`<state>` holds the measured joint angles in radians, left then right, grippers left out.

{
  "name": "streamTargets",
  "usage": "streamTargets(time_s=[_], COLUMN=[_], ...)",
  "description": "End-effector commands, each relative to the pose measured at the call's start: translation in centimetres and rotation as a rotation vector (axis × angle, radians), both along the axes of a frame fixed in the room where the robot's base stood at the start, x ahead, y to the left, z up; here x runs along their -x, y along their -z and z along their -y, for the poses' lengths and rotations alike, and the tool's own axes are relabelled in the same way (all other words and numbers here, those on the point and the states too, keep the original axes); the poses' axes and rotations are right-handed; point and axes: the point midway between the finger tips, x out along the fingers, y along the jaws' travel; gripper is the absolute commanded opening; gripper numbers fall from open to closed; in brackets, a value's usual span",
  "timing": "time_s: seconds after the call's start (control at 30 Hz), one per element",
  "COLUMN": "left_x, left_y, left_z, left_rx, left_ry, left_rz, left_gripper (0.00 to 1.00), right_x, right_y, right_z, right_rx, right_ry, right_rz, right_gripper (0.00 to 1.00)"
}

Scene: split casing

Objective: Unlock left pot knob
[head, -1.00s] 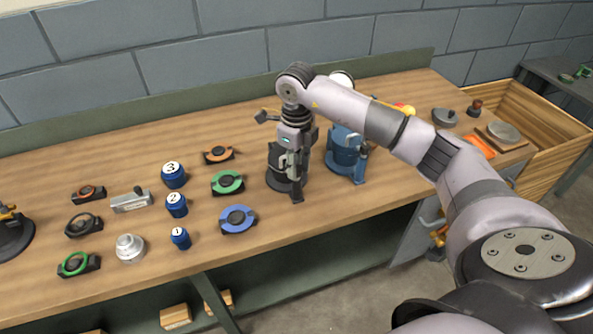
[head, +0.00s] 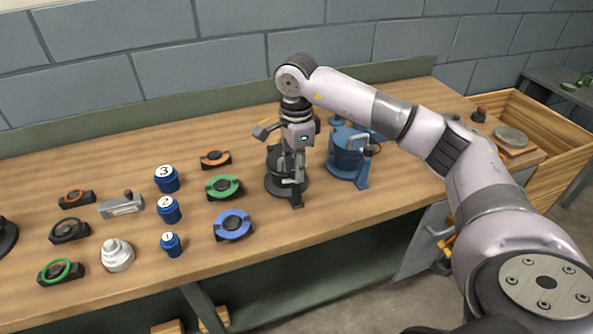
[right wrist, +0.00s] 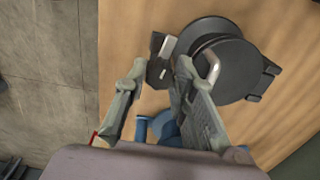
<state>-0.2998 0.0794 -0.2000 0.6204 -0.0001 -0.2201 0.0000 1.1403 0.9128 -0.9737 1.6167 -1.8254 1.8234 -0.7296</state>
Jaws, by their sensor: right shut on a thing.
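The left pot (head: 275,183) is dark, with a round base, and stands upright on the bench. In the right wrist view its round dark lid (right wrist: 235,75) shows with a metal handle. My right gripper (head: 293,168) is over this pot, pointing down, and covers much of it. In the right wrist view the gripper's two grey fingers (right wrist: 160,70) are on either side of a dark knob part (right wrist: 154,62) with a light strip, beside the lid. Its exact contact is hard to make out. My left gripper is not in view.
A blue pot (head: 347,153) stands close to the right. Blue numbered weights (head: 168,210), coloured ring parts (head: 232,225) and a white stepped piece (head: 117,255) lie to the left. A wooden crate (head: 545,135) is at the far right. The front bench edge is clear.

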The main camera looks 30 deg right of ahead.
Motion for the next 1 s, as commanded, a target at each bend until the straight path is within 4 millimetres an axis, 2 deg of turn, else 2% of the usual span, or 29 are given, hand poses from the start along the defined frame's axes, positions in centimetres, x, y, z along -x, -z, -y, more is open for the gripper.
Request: streamTargets(time_s=[0.4,0.9,0.93,1.0], left_x=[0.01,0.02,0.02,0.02], left_y=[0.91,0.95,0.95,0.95], left_z=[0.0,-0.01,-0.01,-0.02], left_rx=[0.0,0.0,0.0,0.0], left_ry=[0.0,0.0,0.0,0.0], left_rz=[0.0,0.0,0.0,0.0], left_gripper=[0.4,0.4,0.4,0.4], right_x=[-0.08,-0.09,-0.09,-0.09], right_y=[-0.14,-0.19,-0.19,-0.18], right_z=[0.01,0.0,0.0,0.0], right_rx=[-0.001,-0.001,-0.001,-0.001], right_ry=[-0.167,-0.184,-0.184,-0.183], right_rz=[0.004,0.005,0.005,0.005], right_gripper=[0.0,0.0,0.25,0.29])
